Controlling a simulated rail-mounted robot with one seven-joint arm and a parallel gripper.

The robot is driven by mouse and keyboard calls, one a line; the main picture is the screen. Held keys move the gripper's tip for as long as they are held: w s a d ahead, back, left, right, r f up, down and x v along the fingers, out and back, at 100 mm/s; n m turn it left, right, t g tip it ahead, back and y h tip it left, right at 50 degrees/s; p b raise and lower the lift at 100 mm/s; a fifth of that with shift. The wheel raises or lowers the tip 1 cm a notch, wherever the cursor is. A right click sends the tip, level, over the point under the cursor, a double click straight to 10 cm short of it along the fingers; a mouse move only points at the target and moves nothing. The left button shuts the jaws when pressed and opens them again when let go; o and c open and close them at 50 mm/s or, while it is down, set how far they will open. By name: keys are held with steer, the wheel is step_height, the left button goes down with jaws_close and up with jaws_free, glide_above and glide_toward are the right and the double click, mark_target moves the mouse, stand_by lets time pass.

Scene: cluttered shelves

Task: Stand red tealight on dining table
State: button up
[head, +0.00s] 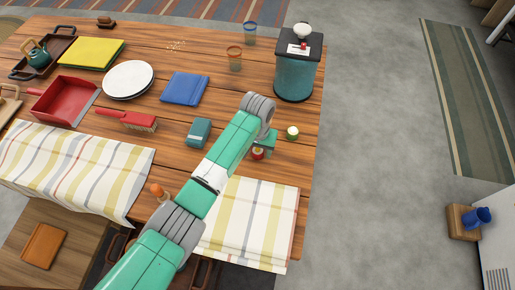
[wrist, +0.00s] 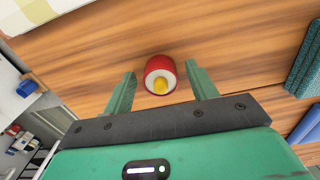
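The red tealight (head: 258,153) has a red side, a white top and a yellow centre. It is over the dining table (head: 172,48), near the right edge, just below my gripper (head: 265,149) in the head view. In the wrist view the red tealight (wrist: 160,70) is centred between the fingertips of my gripper (wrist: 160,80), its top facing the gripper. A narrow gap shows on each side of it. The fingers are open and do not visibly touch it. My wrist partly covers this area in the head view, and I cannot tell whether its base touches the table.
A green tealight (head: 292,133) stands close by on the right. A teal bin-like container (head: 295,78) stands behind it. A teal box (head: 198,132) lies to the left, and a checked cloth (head: 250,225) hangs over the front edge. The table's right edge is near.

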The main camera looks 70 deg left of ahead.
mark_target(258, 149)
step_height(258, 149, up, 12)
steer(key=p, duration=0.4)
steer(key=shift+r, duration=0.15)
steer(key=w+d+r+m+t+y, duration=0.3)
steer(key=w+d+r+m+t, duration=0.55)
steer(key=w+d+r, duration=1.2)
steer(key=s+d+r+t+h, duration=0.1)
steer(key=s+d+r+t, duration=0.1)
steer(key=d+r+t, duration=0.75)
steer(key=s+d+r+t+h, duration=0.15)
steer(key=d+r, duration=0.55)
steer(key=r, duration=0.7)
steer(key=s+d+r+m+t, duration=0.2)
steer(key=s+d+r+t, duration=0.3)
steer(key=s+r, duration=0.5)
steer(key=shift+s+d, duration=0.5)
steer(key=shift+s, duration=0.35)
